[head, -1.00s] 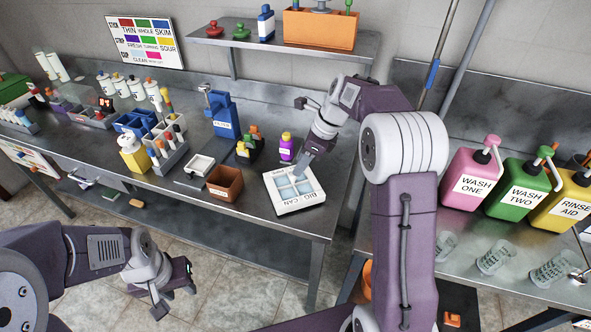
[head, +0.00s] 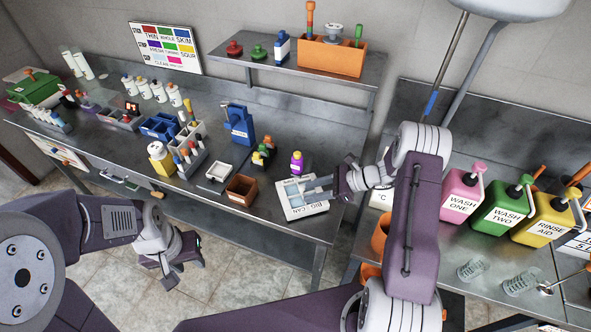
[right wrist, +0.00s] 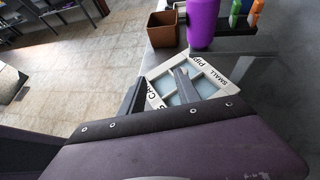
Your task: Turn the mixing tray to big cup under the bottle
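The mixing tray is a white square tray (head: 305,211) with pale blue-grey compartments, near the front edge of the bench. Its front side reads BIG CAN in the head view. In the right wrist view the tray (right wrist: 170,63) shows a SMALL PIP... label on another side; no big cup label is readable. The purple bottle (head: 297,163) with a yellow cap stands behind the tray; it also shows in the right wrist view (right wrist: 203,22). My right gripper (head: 308,187) is open at the tray, its fingers apart with the CAN edge between them. My left gripper (head: 182,265) hangs off the bench, jaws unclear.
A brown box (head: 241,190) and a white dish (head: 219,172) stand left of the tray. A blue device (head: 238,124) and small coloured bottles (head: 263,151) are behind. Wash bottles (head: 502,207) stand on the right bench. Floor is open in front.

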